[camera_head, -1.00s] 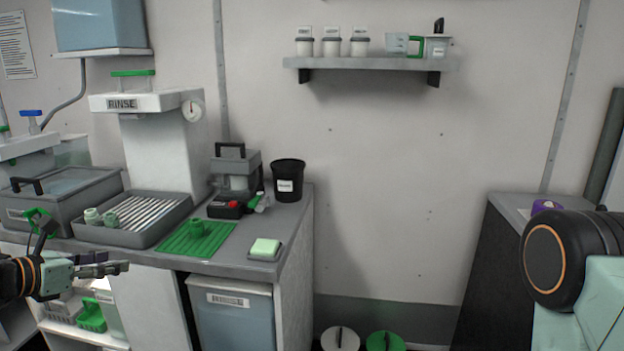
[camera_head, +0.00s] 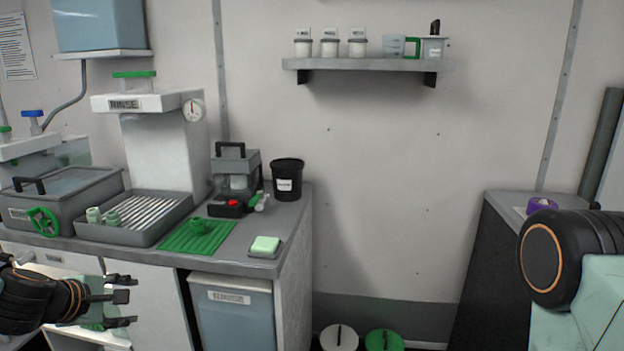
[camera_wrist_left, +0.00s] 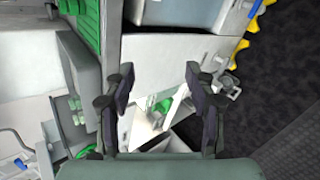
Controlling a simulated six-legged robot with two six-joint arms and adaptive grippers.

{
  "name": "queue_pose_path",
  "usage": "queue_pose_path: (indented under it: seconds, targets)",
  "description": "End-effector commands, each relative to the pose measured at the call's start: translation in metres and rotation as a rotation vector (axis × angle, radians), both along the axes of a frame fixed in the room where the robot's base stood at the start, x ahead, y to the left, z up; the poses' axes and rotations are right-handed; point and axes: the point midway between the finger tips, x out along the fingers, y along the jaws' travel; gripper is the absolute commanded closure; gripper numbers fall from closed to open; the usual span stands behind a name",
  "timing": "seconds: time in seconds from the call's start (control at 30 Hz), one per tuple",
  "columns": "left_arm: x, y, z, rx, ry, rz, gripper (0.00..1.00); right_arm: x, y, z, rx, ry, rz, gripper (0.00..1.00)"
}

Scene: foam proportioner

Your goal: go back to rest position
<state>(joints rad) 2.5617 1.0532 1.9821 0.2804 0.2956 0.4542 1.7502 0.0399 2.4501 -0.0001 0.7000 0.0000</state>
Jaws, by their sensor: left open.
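My left gripper (camera_head: 124,298) is at the lower left of the head view, low in front of the counter's cabinet. Its dark fingers are spread apart and nothing is between them. In the left wrist view its two fingers (camera_wrist_left: 163,100) also stand apart and empty, with the cabinet and floor beyond. Of my right arm only a dark joint and a pale green link show at the right edge; its gripper is out of view.
The grey counter (camera_head: 225,263) carries a ribbed tray (camera_head: 140,235), a green mat (camera_head: 175,243), a green sponge (camera_head: 265,245) and a black cup (camera_head: 287,180). A green handwheel (camera_head: 43,222) is near the left arm. A bin (camera_head: 235,320) stands below. Open wall space lies mid-view.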

Motion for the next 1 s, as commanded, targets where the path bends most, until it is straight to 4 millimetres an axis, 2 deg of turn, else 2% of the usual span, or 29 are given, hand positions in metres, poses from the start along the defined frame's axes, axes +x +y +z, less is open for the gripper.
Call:
queue_pose_path:
  seconds: [0.03,0.2,0.37,0.43,0.57,0.6,0.7,0.8,0.93,1.0]
  targets:
    - [-0.011,-0.014,-0.014,0.107,0.037,-0.081,0.45,0.000,0.000,0.000,0.000,0.000,0.000,1.00]
    - [-0.054,-0.058,-0.062,0.457,0.147,-0.396,0.45,0.000,0.000,0.000,0.000,0.000,0.000,1.00]
    - [-0.108,-0.099,-0.108,0.694,0.240,-0.718,0.45,0.000,0.000,0.000,0.000,0.000,0.000,1.00]
    - [-0.138,-0.116,-0.128,0.763,0.278,-0.863,0.45,0.000,0.000,0.000,0.000,0.000,0.000,1.00]
    - [-0.200,-0.146,-0.162,0.836,0.349,-1.122,0.45,0.000,0.000,0.000,0.000,0.000,0.000,1.00]
    - [-0.221,-0.153,-0.171,0.841,0.374,-1.199,0.45,0.000,0.000,0.000,0.000,0.000,0.000,1.00]
    - [-0.275,-0.169,-0.191,0.831,0.439,-1.365,0.45,0.000,0.000,0.000,0.000,0.000,0.000,1.00]
    - [-0.318,-0.176,-0.205,0.810,0.503,-1.490,0.45,0.000,0.000,0.000,0.000,0.000,0.000,1.00]
    - [-0.348,-0.180,-0.217,0.792,0.546,-1.574,0.45,0.000,0.000,0.000,0.000,0.000,0.000,1.00]
    - [-0.348,-0.180,-0.217,0.792,0.546,-1.574,0.45,0.000,0.000,0.000,0.000,0.000,0.000,1.00]
